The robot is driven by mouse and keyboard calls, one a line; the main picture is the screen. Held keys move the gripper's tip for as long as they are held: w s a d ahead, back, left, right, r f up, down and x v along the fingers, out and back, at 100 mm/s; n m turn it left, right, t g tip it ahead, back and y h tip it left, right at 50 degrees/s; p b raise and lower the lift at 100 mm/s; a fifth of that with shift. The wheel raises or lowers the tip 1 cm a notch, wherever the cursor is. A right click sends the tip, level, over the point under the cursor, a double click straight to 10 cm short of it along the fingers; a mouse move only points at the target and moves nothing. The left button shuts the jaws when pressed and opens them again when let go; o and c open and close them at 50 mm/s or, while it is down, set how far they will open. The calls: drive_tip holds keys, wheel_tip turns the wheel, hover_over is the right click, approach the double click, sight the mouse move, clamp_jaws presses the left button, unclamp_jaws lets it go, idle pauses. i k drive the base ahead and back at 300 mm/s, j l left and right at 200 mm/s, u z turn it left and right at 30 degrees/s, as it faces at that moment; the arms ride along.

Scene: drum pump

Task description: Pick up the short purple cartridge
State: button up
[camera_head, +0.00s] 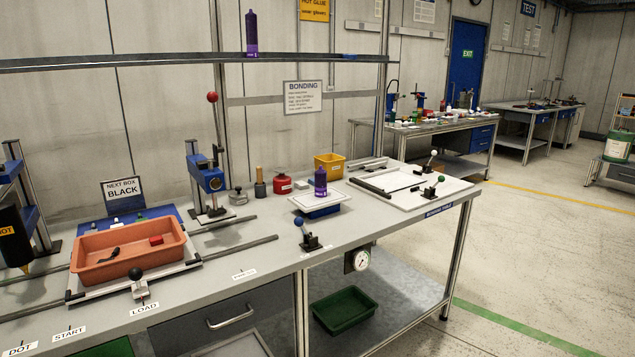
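Two purple cartridges are in view. One purple cartridge (320,181) stands upright on a white-topped blue scale-like platform (320,198) in the middle of the bench. It looks the shorter of the two. The other purple cartridge (251,35) stands upright on the high shelf (150,61) above the bench and looks taller and slimmer. My gripper is not in view.
The bench (260,240) holds an orange tray (130,250) on rails, a blue press (207,178), a red container (283,184), a yellow bin (329,165) and a blue-knobbed toggle clamp (306,234). A green bin (344,309) is on the lower shelf.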

sight(320, 175)
drive_tip(key=i+l+u, duration=0.25)
drive_tip(key=i+l, duration=0.25)
drive_tip(key=l, duration=0.25)
drive_tip(key=i+l+u, duration=0.15)
drive_tip(key=l, duration=0.25)
drive_tip(key=i+l+u, duration=0.15)
drive_tip(key=i+l, duration=0.15)
drive_tip(key=i+l+u, duration=0.1)
drive_tip(key=l, duration=0.45)
drive_tip(key=i+l+u, duration=0.15)
drive_tip(key=l, duration=0.35)
drive_tip(key=i+l+u, duration=0.15)
drive_tip(key=l, duration=0.35)
drive_tip(key=i+l+u, duration=0.1)
drive_tip(key=i+l, duration=0.15)
drive_tip(key=l, duration=0.25)
drive_tip(key=i, duration=1)
